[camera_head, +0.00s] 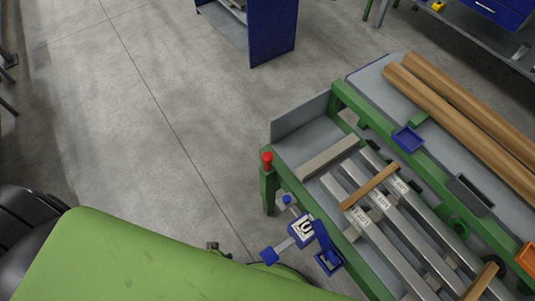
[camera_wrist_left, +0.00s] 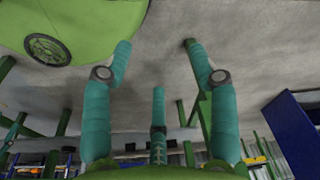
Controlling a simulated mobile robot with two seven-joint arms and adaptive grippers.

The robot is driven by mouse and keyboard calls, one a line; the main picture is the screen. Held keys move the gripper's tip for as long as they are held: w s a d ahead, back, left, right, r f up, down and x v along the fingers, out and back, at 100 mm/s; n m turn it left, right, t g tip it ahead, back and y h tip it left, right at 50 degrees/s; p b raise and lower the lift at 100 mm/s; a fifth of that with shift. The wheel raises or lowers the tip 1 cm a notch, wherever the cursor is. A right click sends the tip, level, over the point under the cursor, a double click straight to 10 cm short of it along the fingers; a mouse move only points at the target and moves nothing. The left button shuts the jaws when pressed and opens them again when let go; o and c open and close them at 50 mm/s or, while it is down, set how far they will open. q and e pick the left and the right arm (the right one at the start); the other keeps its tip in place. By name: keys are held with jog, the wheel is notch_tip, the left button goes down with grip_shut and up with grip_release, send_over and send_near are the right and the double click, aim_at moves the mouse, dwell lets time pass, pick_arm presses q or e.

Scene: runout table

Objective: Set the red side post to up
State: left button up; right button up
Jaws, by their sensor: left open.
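The red side post (camera_head: 267,161) shows in the head view as a short red knob on top of a green leg (camera_head: 269,192). It stands at the left corner of the runout table (camera_head: 301,145). Its red part sticks up a little above the green; I cannot tell its full travel. My left gripper (camera_wrist_left: 158,46) shows only in the left wrist view, with its teal fingers spread apart and nothing between them. The red post does not show clearly in that view. Neither gripper shows in the head view.
A white and blue unit with blue handles (camera_head: 302,230) and a blue tray (camera_head: 329,260) sit at the table's near side. Steel bars (camera_head: 348,206) and brown tubes (camera_head: 465,105) lie on the table. A blue cabinet (camera_head: 273,32) stands behind. Floor left of the post is clear.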

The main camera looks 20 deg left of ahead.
pick_arm(q)
jog(key=w+d+r+b, duration=0.1)
jog(key=w+r+b, duration=0.2)
jog(key=w+r, duration=0.65)
notch_tip(320, 180, up, 17)
jog(key=t+b, duration=0.2)
jog(key=w+d+g+h, duration=0.2)
jog(key=w+d+h, duration=0.1)
jog(key=w+d, duration=0.85)
notch_tip(320, 180, up, 3)
jog(key=n+g+y, duration=0.2)
jog(key=n+y, duration=0.1)
jog(key=n, duration=0.1)
send_over(267, 156)
jog(key=shift+d, duration=0.2)
jog(key=shift+a, duration=0.2)
notch_tip(267, 156, down, 7)
jog(key=shift+r, duration=0.1)
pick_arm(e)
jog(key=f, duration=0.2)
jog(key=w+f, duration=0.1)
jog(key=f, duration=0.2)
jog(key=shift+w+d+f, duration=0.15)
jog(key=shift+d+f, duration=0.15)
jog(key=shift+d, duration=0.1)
